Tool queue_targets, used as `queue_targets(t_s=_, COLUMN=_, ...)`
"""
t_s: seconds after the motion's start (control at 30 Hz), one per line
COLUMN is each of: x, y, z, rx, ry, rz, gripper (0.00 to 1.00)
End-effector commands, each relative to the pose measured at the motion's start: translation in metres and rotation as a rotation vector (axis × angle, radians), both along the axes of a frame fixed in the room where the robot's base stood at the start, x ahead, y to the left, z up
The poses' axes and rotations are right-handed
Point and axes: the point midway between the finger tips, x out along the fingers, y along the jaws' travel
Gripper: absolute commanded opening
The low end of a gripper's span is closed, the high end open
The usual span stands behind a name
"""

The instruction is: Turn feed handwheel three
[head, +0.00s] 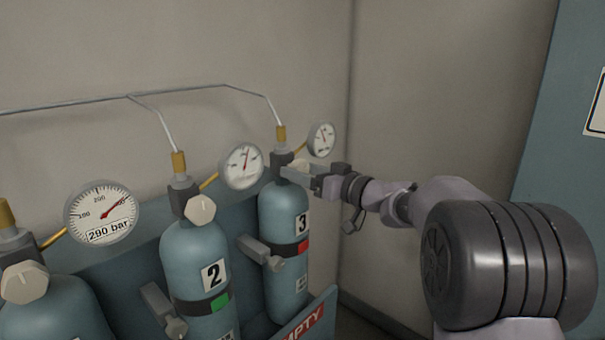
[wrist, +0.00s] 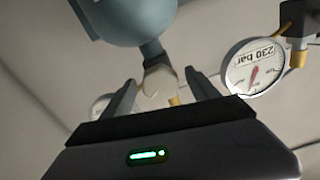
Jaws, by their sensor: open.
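Feed handwheel three is the pale knob on the valve of cylinder 3 (head: 286,230). In the head view my gripper (head: 300,172) is at that valve and mostly hides the knob. In the wrist view the handwheel (wrist: 157,82) shows between my two open fingers (wrist: 160,92), one on each side. I cannot tell whether either finger touches it. The blue cylinder (wrist: 130,18) is at the top of the wrist view. The small gauge of cylinder 3 (head: 321,139) is just above and right of my gripper.
Cylinder 2 (head: 190,255) with its pale handwheel (head: 201,210) stands to the left, and another cylinder (head: 60,312) is at the far left. A gauge (wrist: 256,68) reading 230 bar is close on the right in the wrist view. The wall (head: 430,110) is behind.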

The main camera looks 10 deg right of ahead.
Motion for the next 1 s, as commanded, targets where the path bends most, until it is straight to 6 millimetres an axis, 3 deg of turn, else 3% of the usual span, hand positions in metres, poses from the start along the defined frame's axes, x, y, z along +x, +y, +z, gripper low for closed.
queue_targets(t_s=0.3, x=0.0037, y=0.0029, z=-0.0001, rx=0.000, ry=0.000, rz=0.000, gripper=0.69)
queue_targets(t_s=0.63, x=0.0035, y=0.0027, z=-0.0002, rx=-0.001, ry=0.001, rz=0.000, gripper=0.07)
queue_targets(t_s=1.0, x=0.0034, y=0.0026, z=-0.0020, rx=0.063, ry=0.046, rz=0.000, gripper=0.07)
